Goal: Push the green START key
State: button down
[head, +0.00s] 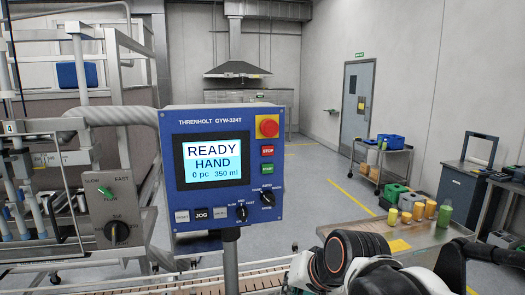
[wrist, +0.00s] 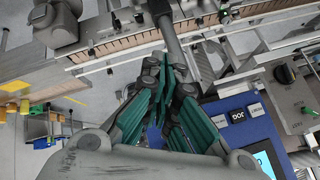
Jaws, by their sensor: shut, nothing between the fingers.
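The green START key (head: 267,169) is on the right side of the blue control panel (head: 222,112) in the head view, below the red STOP key (head: 267,151). Nothing covers it there. The panel's display reads READY, HAND, 0 pc, 350 ml. In the wrist view my gripper (wrist: 172,100), with green finger pads, is shut and empty. It is beside the panel's lower edge (wrist: 238,128), where white and black keys show. The START key is not visible in the wrist view. I cannot tell whether the fingers touch the panel.
A red emergency knob (head: 267,126) on yellow sits above STOP. Selector knobs (head: 268,197) and a JOG key (head: 202,215) are lower. A pole (head: 230,262) holds the panel above a conveyor. A table (head: 415,236) with bottles stands at right, near my arm.

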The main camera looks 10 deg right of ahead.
aim_at(269, 172)
jog(key=w+r+m+y+p, duration=0.1)
jog(key=w+r+m+p, duration=0.2)
jog(key=w+r+p, duration=0.3)
jog(key=w+d+r+m+t+y+p, duration=0.1)
jog(key=w+r+m+p, duration=0.2)
jog(key=w+r+p, duration=0.4)
notch_tip(269, 172, up, 5)
jog(key=p, duration=0.5)
jog(key=shift+w, duration=0.2)
jog(key=shift+w+f, duration=0.1)
jog(key=shift+w+b, duration=0.4)
jog(key=shift+w, duration=3.9)
jog(key=shift+w, duration=0.1)
jog(key=shift+w, duration=0.35)
